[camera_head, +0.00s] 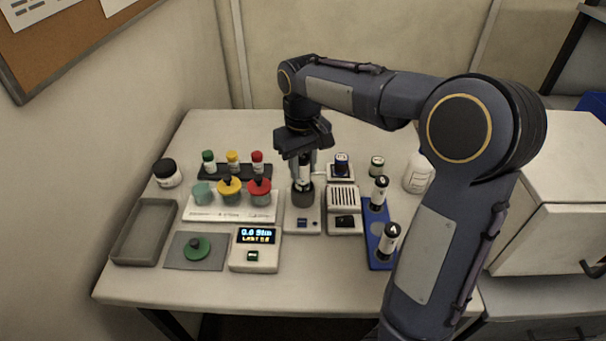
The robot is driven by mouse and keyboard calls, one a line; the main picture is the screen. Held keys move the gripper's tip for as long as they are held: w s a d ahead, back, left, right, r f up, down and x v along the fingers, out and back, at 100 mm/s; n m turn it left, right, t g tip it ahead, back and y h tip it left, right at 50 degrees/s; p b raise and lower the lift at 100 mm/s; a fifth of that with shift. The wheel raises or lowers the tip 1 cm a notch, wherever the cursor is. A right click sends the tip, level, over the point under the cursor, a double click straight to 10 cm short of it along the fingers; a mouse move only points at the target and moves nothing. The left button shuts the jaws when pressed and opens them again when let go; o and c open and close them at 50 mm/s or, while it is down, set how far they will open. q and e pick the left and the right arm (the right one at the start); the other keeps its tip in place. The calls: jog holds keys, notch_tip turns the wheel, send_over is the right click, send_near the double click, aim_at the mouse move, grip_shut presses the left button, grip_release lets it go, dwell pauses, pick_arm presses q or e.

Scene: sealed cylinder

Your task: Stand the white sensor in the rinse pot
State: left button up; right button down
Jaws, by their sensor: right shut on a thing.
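My right gripper (304,153) reaches down over the middle of the table, shut on an upright cylinder (305,172) with a white body and dark markings. I take this for the white sensor. Its lower end is at the mouth of a dark grey round holder (302,196) on a small white device; I cannot tell how far inside it is. An open teal pot (203,194) stands at the left end of a white tray (205,214); it may be the rinse pot, but its label is unreadable. My left gripper is not in view.
Pots with yellow (229,186) and red (259,187) lids stand beside the teal pot. A green lid (196,248) lies on a grey mat. A display box (256,259) stands in front. A blue rack (378,262) holds two cylinders. An empty grey tray (145,233) lies left.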

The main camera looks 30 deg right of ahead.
aim_at(303, 177)
jog(key=shift+w+d+f, duration=0.1)
jog(key=shift+w+f, duration=0.05)
jog(key=shift+f, duration=1.6)
jog(key=shift+f, duration=0.1)
jog(key=c, duration=1.1)
grip_release()
